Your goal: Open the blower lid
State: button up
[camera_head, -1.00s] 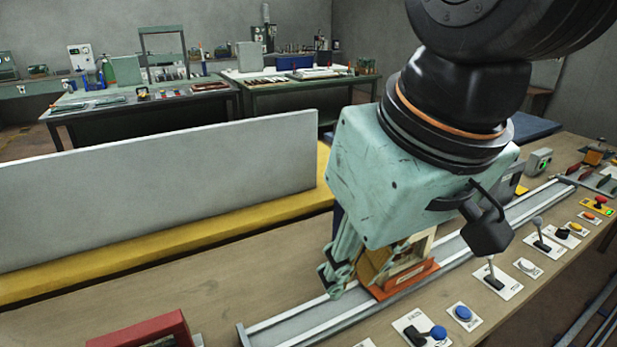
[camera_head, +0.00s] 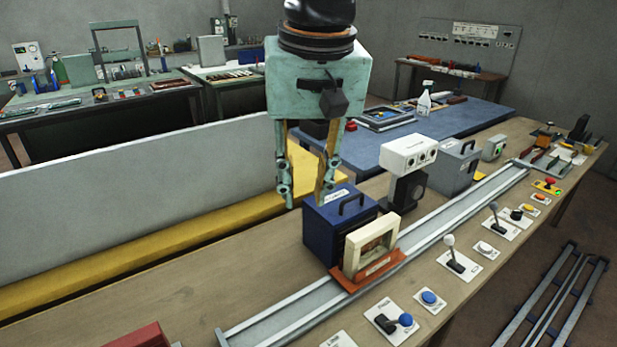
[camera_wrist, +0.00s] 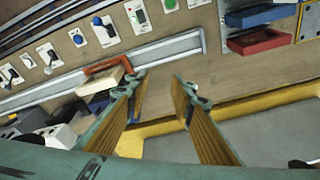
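My gripper (camera_head: 305,192) is open and empty, its two fingers pointing down and spread apart. In the head view it hangs above and to the left of a blue box (camera_head: 322,226) with a black handle on its top. In the wrist view the gripper (camera_wrist: 158,95) has nothing between its fingers. A grey box (camera_head: 448,172) with a black handle on its top stands farther along the bench. Both boxes look closed. The labels are too small to read, so I cannot tell which box is the blower.
A cream frame (camera_head: 353,261) stands upright on an orange-red carriage (camera_head: 366,274) on the rail (camera_head: 270,325), beside the blue box. A white-topped device (camera_head: 407,152) stands between the boxes. Levers and buttons line the front edge. A grey panel (camera_head: 130,205) stands at the left.

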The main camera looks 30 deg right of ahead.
jog(key=w+d+m+g+p, duration=0.3)
jog(key=w+d+m+p, duration=0.35)
jog(key=w+d, duration=0.95)
jog(key=w+d+f+m+p, duration=0.2)
jog(key=w+d+f+m, duration=0.1)
jog(key=d, duration=0.5)
jog(key=w+d+f+m+g+p, duration=0.1)
jog(key=w+d+f+m+p, duration=0.2)
jog(key=w+d+f, duration=0.2)
jog(key=shift+w+d+f+g+y, duration=0.3)
jog(key=shift+d+f, duration=1)
jog(key=shift+d, duration=0.05)
jog(key=shift+f, duration=0.15)
jog(key=shift+s+f+p, duration=0.1)
jog(key=shift+s+f, duration=0.35)
jog(key=shift+f, duration=1.75)
jog(key=shift+s+f+p, duration=0.1)
jog(key=shift+s+f, duration=0.35)
jog(key=shift+f, duration=1.8)
jog(key=shift+s+f+p, duration=0.1)
jog(key=shift+s+f, duration=0.35)
jog(key=shift+f, duration=1.75)
grip_shut()
